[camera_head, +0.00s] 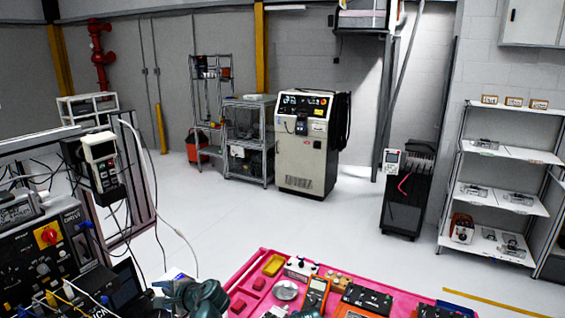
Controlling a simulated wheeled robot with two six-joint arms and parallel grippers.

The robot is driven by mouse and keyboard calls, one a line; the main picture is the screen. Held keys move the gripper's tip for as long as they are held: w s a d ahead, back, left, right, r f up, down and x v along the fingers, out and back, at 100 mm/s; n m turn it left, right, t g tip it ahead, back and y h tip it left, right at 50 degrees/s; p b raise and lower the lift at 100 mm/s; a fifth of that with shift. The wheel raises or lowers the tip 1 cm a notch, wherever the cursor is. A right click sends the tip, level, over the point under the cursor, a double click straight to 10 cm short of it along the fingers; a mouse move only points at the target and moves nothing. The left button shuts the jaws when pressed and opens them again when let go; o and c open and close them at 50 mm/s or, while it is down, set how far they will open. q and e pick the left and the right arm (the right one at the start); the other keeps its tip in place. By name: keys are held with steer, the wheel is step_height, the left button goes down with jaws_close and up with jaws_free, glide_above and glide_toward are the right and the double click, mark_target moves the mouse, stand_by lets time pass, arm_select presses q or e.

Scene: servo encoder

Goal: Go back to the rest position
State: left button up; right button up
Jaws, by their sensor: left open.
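My left gripper (190,297) shows at the bottom edge of the head view, dark teal and partly cut off. It is open, and I see nothing held in it. It is in front of the workbench equipment at left and just left of the pink tray (238,281). My right gripper is not clearly in view.
The pink tray holds a yellow bin (273,265), a silver round part (286,290) and an orange meter (316,293). A control panel (45,255) with loose cables stands at left. A machine cabinet (306,150) and white shelves (500,190) stand farther back. The floor between is clear.

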arm_select(q)
steer(key=s+d+f+n+g+h+b, duration=0.2)
steer(key=s+d+f+h+b, duration=0.1)
steer(key=s+d+f, duration=0.2)
steer(key=s+d+f+n+g+h+b, duration=0.2)
steer(key=s+d+f+h, duration=0.2)
steer(key=d+f, duration=0.6)
steer(key=s+d+f+n+g+h+b, duration=0.1)
steer(key=s+d+f+n+h+b, duration=0.1)
steer(key=s+d+f, duration=0.5)
steer(key=d+h+b, duration=0.1)
steer(key=d, duration=0.5)
steer(key=shift+d+f+g+b, duration=0.35)
steer(key=shift+g, duration=0.05)
arm_select(e)
step_height(320, 180, down, 10)
steer(key=shift+f, duration=0.15)
